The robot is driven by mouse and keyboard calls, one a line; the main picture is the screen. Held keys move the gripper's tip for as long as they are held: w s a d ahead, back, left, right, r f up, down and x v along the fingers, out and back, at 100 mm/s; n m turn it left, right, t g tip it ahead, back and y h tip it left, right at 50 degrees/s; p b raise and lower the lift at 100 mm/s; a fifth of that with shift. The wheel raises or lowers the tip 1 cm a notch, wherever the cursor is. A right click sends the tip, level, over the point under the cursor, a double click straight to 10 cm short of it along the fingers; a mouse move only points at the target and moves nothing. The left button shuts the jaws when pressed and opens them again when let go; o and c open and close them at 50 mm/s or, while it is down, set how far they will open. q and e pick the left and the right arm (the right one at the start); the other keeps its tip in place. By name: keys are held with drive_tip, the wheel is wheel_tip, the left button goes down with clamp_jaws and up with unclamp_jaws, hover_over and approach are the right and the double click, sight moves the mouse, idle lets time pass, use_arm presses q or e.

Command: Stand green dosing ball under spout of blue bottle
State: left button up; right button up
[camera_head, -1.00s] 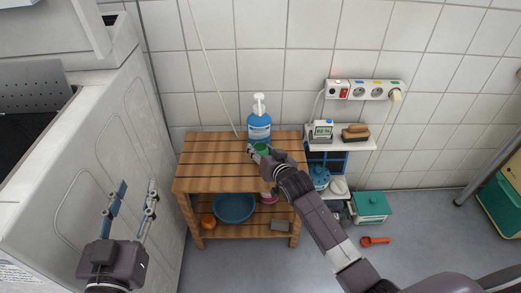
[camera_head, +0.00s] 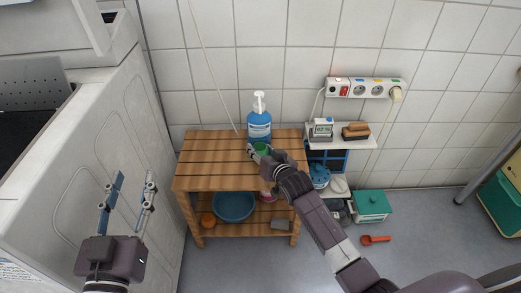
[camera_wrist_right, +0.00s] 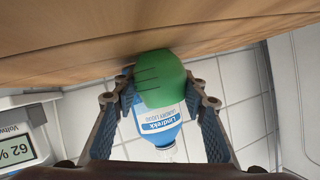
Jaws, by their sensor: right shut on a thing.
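The blue bottle (camera_head: 259,124) with a white pump top (camera_head: 259,103) stands upright at the back of the wooden shelf's top, by the tiled wall. The green dosing ball (camera_head: 261,149) is in front of the bottle, between the fingers of my right gripper (camera_head: 258,153), which is shut on it. In the right wrist view the green ball (camera_wrist_right: 160,78) sits between both fingertips, close to the wooden surface, and partly covers the bottle (camera_wrist_right: 168,128). I cannot tell whether the ball touches the wood. My left gripper (camera_head: 130,195) is open and empty, in front of the white machine.
The slatted wooden shelf top (camera_head: 210,160) is clear to the left. A blue basin (camera_head: 234,206) sits on its lower board. A small white shelf (camera_head: 345,137) at the right holds a display device (camera_head: 322,128) and a brush (camera_head: 355,131). A power strip (camera_head: 365,89) is on the wall.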

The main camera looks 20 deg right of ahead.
drive_tip(key=o, duration=1.2)
drive_tip(key=shift+c, duration=0.2)
drive_tip(key=shift+s, duration=0.1)
drive_tip(key=v, duration=1.1)
drive_tip(key=shift+s+d, duration=0.1)
drive_tip(key=shift+s, duration=0.3)
